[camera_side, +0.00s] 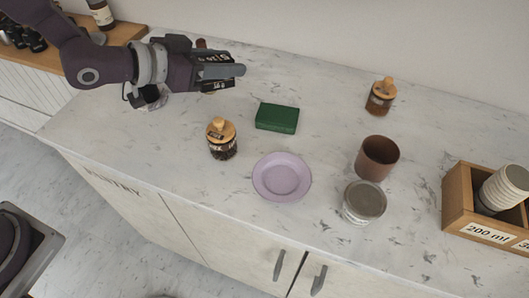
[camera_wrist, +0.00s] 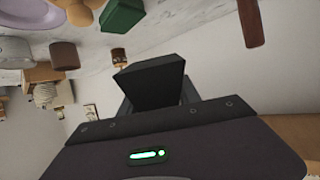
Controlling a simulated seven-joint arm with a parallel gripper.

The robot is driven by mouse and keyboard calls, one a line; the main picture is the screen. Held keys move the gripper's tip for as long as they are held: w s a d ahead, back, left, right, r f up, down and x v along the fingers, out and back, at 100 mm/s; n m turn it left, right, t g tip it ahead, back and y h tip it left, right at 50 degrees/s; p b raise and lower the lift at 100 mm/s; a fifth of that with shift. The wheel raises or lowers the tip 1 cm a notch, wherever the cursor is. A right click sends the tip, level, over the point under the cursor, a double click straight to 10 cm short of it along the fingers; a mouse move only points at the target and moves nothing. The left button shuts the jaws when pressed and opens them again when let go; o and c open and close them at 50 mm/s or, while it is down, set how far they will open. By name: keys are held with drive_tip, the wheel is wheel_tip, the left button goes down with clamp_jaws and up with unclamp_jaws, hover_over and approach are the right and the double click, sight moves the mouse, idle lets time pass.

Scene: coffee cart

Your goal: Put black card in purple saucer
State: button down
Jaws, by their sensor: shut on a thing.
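My gripper (camera_side: 238,70) is at the upper left in the side view, held above the counter to the left of the green box. It is shut on the black card (camera_side: 217,87), which has pale lettering and shows partly above and below the grey finger. In the wrist view a dark block fills the space ahead of the wrist; I cannot tell card from fingers there. The purple saucer (camera_side: 282,177) lies empty on the counter, to the right of and nearer than my gripper. Its edge also shows in the wrist view (camera_wrist: 25,22).
A green box (camera_side: 277,118) and a wooden-lidded jar (camera_side: 222,139) stand between my gripper and the saucer. A brown cup (camera_side: 377,158), a grey-lidded jar (camera_side: 364,202), another jar (camera_side: 381,96) and a wooden cup crate (camera_side: 457,198) stand to the right.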

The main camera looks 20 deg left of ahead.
sight(282, 181)
drive_tip(key=s+d+f+m+g+h, duration=0.25)
drive_tip(key=s+d, duration=0.25)
drive_tip(key=d, duration=0.3)
drive_tip(key=s+d+f+m+g+h, duration=0.1)
drive_tip(key=s+d+m+g+h, duration=0.15)
drive_tip(key=s+d, duration=0.4)
drive_tip(key=f, duration=0.3)
drive_tip(key=d+f, duration=0.1)
drive_tip(key=f, duration=0.2)
drive_tip(key=w+f, duration=0.1)
drive_tip(key=f, duration=0.2)
drive_tip(key=shift+w+d+f, duration=0.1)
drive_tip(key=shift+d+f, duration=0.05)
drive_tip(key=shift+d, duration=0.05)
drive_tip(key=shift+f, duration=0.1)
drive_tip(key=c, duration=0.9)
unclamp_jaws()
drive_tip(key=shift+o, duration=0.2)
